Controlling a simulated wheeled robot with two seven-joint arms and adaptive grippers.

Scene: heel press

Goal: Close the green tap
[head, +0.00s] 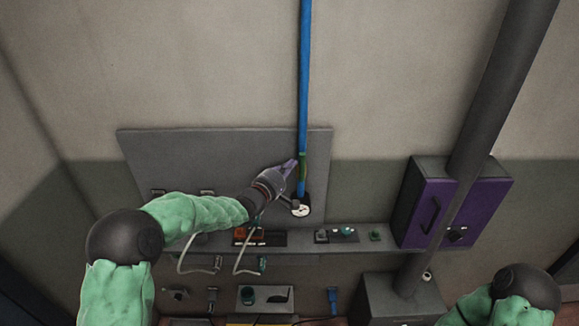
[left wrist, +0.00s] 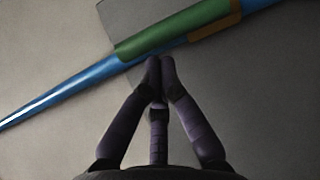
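The green tap shows as a green section (head: 302,165) on a blue vertical pipe (head: 304,80) in front of a grey wall panel. In the left wrist view the green part (left wrist: 165,38) lies along the blue pipe (left wrist: 65,93), with a brown-orange piece beside it. My left gripper (head: 294,163) is just left of the green section. In the left wrist view its fingertips (left wrist: 160,62) meet at the lower edge of the green part, with nothing seen between them. I cannot tell whether they touch it. My right gripper is out of view; only my right arm shows at lower right.
A round white gauge (head: 300,208) sits at the pipe's lower end. A purple cabinet (head: 468,212) and a thick dark slanted pipe (head: 497,85) stand to the right. A shelf (head: 345,246) with small fittings runs below.

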